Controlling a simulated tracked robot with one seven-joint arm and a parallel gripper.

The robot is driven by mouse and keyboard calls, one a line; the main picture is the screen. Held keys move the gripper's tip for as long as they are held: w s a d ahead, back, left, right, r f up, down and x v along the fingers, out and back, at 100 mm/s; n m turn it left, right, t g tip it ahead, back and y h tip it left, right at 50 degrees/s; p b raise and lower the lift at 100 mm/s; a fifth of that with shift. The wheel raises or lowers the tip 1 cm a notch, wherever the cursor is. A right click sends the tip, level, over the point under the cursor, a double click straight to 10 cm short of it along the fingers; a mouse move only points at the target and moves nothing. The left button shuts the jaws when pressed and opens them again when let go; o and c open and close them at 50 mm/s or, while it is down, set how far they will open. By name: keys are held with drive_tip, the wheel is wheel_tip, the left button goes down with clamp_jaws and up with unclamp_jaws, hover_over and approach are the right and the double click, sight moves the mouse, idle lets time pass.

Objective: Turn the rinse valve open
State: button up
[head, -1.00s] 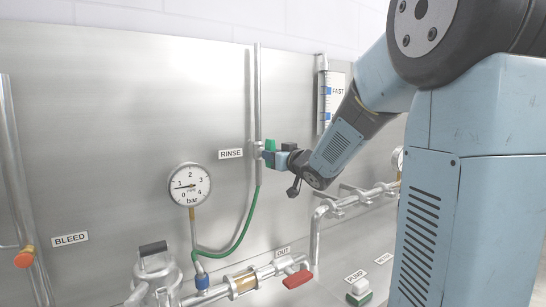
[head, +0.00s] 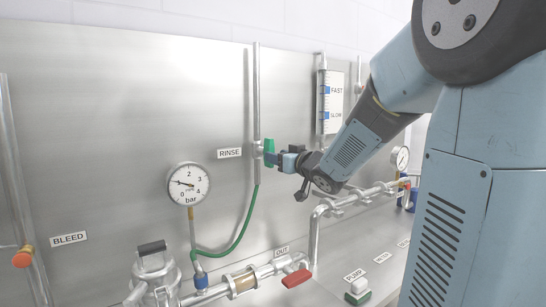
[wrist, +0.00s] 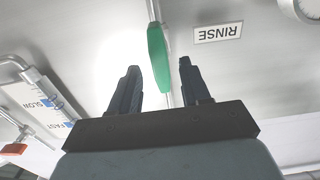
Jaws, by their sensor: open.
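The rinse valve has a green handle (head: 269,152) on a vertical steel pipe, just right of the RINSE label (head: 230,153). The handle stands nearly upright in the head view, along the pipe. In the wrist view the green handle (wrist: 158,58) shows between and beyond the two dark fingers. My gripper (head: 278,160) is open and just right of the handle in the head view. The wrist view shows its fingers (wrist: 157,85) apart with nothing held between them. Whether a finger touches the handle cannot be told.
A pressure gauge (head: 188,184) and a green hose (head: 241,232) are below left of the valve. A red-handled OUT valve (head: 297,278) and horizontal pipe lie below. A sight tube (head: 328,102) marked FAST and SLOW is at the upper right.

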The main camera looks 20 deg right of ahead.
drive_tip(key=v, duration=1)
drive_tip(key=s+d+f+m+g+h, duration=0.3)
drive_tip(key=s+f+m+g+h, duration=0.15)
drive_tip(key=s+h, duration=0.3)
drive_tip(key=s+a+f+g+y, duration=0.1)
drive_tip(key=s+a+f+g, duration=0.2)
drive_tip(key=s, duration=0.4)
drive_tip(key=s+a+f+g+y, duration=0.1)
drive_tip(key=s+a+f+g, duration=0.1)
drive_tip(key=s+a+g, duration=0.2)
drive_tip(key=s, duration=0.3)
drive_tip(key=shift+s+a+f+n, duration=0.35)
drive_tip(key=shift+s+a, duration=0.05)
